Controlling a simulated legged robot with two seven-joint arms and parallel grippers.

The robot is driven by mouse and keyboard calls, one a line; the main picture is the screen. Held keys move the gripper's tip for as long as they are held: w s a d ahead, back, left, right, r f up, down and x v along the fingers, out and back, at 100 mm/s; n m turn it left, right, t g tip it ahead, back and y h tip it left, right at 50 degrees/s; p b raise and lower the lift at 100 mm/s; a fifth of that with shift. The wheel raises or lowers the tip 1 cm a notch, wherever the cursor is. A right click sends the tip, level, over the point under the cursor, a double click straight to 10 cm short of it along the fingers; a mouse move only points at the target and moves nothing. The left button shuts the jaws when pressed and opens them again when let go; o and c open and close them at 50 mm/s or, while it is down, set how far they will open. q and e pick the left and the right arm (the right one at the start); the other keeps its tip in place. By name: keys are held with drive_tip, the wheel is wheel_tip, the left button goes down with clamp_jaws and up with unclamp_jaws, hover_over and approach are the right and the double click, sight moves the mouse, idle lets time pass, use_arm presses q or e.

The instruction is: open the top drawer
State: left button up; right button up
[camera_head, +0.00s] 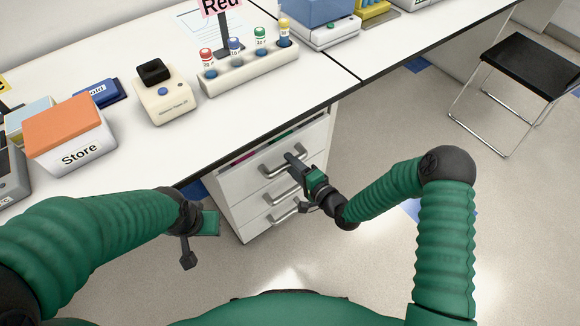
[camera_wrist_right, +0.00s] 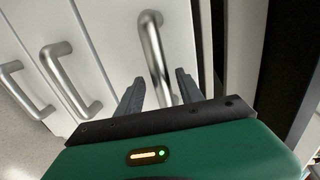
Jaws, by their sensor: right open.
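The white drawer unit stands under the bench, and its top drawer (camera_head: 238,178) has a grey metal bar handle (camera_head: 272,172). Coloured things show in a narrow gap above the top drawer's front. My right gripper (camera_head: 294,160) is at this handle. In the right wrist view, the handle (camera_wrist_right: 154,50) runs between the two spread fingers of my right gripper (camera_wrist_right: 160,92); I see no clear contact. My left gripper (camera_head: 188,258) hangs left of the drawer unit, away from it; its finger opening is unclear.
Two lower drawers have similar handles (camera_head: 282,193) (camera_head: 283,215). The white bench (camera_head: 130,150) overhangs the drawers and holds a tube rack (camera_head: 250,70), a small device (camera_head: 165,95) and a Store box (camera_head: 75,140). A black stool (camera_head: 520,60) stands right; the floor between is clear.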

drive_tip(key=shift+w+a+f, duration=0.1)
drive_tip(key=shift+w+a, duration=0.15)
drive_tip(key=shift+w, duration=0.2)
drive_tip(key=shift+a, duration=0.3)
drive_tip(key=shift+c, duration=0.5)
drive_tip(key=shift+d, duration=0.15)
clamp_jaws()
drive_tip(key=shift+d, duration=0.1)
